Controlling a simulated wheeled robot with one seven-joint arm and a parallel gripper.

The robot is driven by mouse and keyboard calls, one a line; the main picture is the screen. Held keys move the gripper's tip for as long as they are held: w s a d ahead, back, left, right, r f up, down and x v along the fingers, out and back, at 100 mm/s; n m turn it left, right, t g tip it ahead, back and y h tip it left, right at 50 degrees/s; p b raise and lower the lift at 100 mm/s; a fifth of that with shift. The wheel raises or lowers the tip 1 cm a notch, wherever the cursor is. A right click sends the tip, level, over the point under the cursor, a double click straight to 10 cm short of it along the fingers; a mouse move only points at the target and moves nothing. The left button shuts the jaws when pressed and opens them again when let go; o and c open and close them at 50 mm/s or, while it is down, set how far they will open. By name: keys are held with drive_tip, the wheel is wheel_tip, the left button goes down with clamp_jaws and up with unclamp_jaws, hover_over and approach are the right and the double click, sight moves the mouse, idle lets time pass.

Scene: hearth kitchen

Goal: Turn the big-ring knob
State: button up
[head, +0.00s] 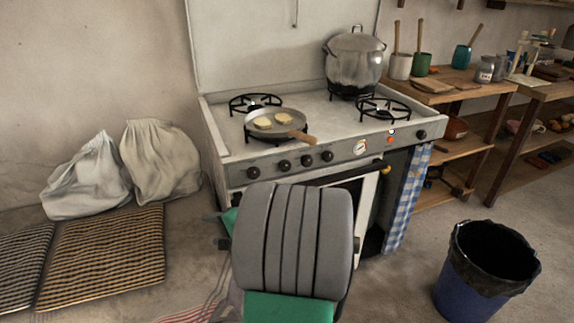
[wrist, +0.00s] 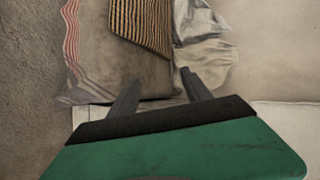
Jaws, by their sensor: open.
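The white stove (head: 225,150) stands ahead of me. Its front panel carries a row of black knobs, including a far-left knob (head: 253,172), a second knob (head: 284,165), a third knob (head: 306,160) and a fourth knob (head: 327,156). One more knob (head: 421,134) sits alone at the right end. I cannot read any marking that tells which is the big-ring knob. My gripper (wrist: 160,76) is open and empty in the wrist view, above the floor. In the head view my arm mostly hides it, low in front of the stove and apart from the knobs.
A pan (head: 270,124) with its handle toward the front and a large pot (head: 354,65) stand on burners. The oven door (head: 368,205) looks partly open, beside a checked towel (head: 408,195). Sacks (head: 160,160) and woven mats (head: 100,260) lie left; a bin (head: 462,290) stands right.

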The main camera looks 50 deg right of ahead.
drive_tip(key=s+d+r+m+t+h, duration=0.2)
drive_tip(key=s+d+r+m+h, duration=0.15)
drive_tip(key=d+m, duration=0.4)
drive_tip(key=m+t+h+p, duration=0.1)
drive_tip(key=m+h, duration=0.5)
drive_tip(key=m, duration=0.1)
approach(287, 168)
drive_tip(key=x, duration=0.8)
drive_tip(key=shift+f, duration=0.1)
drive_tip(key=shift+c, duration=0.5)
clamp_jaws()
